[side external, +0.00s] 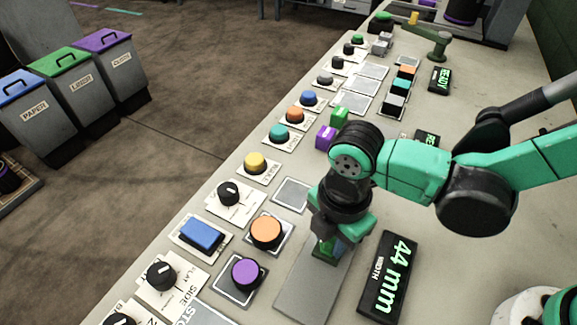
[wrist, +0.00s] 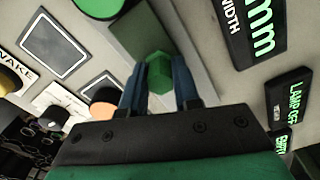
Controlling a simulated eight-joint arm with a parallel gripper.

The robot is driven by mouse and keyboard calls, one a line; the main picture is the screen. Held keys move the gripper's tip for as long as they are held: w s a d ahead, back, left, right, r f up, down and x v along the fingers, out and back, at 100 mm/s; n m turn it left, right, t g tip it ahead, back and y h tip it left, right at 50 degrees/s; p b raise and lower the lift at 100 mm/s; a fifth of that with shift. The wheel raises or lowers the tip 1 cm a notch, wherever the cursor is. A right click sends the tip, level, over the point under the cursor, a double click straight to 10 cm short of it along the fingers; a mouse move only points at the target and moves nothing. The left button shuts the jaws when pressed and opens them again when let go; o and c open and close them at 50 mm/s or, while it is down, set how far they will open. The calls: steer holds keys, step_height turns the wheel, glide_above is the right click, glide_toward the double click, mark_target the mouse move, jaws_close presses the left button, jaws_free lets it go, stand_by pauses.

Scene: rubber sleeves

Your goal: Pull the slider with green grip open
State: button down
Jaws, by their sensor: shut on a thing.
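The slider's green grip (wrist: 158,72) stands on a grey track plate (side external: 308,290) in the middle of the bench. In the wrist view, my gripper (wrist: 159,80) has one blue finger on each side of the green grip and is shut on it. In the side view, my gripper (side external: 332,243) points down at the far end of the plate and hides most of the grip. Bare plate runs from the grip toward the front of the picture. A display (side external: 388,277) beside the plate reads "44 mm" and "WIDTH".
An orange knob (side external: 266,231), a purple knob (side external: 246,272) and a blue button (side external: 201,234) sit left of the track. Purple (side external: 325,137) and green (side external: 339,116) blocks stand beyond my wrist. Lidded bins (side external: 75,90) stand on the floor.

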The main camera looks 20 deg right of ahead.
stand_by(0.3)
steer(key=shift+s+a, duration=1.2)
steer(key=c, duration=0.6)
jaws_free()
steer(key=shift+c, duration=0.2)
steer(key=shift+r, duration=2.85)
